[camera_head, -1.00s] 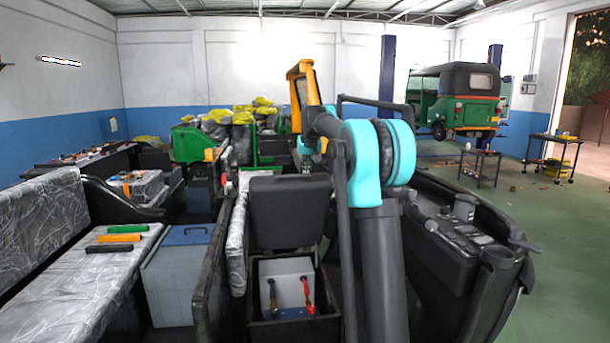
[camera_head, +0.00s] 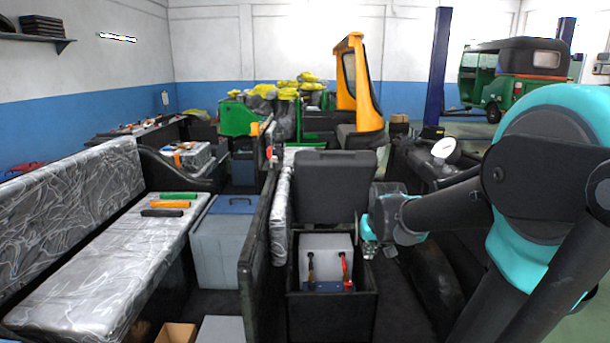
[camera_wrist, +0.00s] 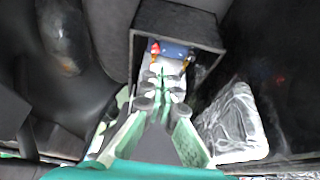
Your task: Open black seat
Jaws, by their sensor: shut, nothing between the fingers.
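The black seat (camera_head: 335,187) stands raised and upright behind an open black box (camera_head: 332,314). Inside the box is a light grey case (camera_head: 327,245) with a dark and a red connector and a blue part at its front. My gripper (camera_head: 368,236) is at the right rim of the box, just below and to the right of the raised seat. In the wrist view my gripper (camera_wrist: 158,80) is shut and empty, pointing toward the box (camera_wrist: 180,20) with a blue part (camera_wrist: 173,48) in it. Whether it touches the box is unclear.
A plastic-wrapped bench (camera_head: 95,270) holds green, orange and black rolls at the left. A grey box (camera_head: 218,245) stands beside it. A dark partition (camera_head: 258,235) runs along the box's left. A yellow frame (camera_head: 372,90) stands behind; a green rickshaw (camera_head: 510,95) is far right.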

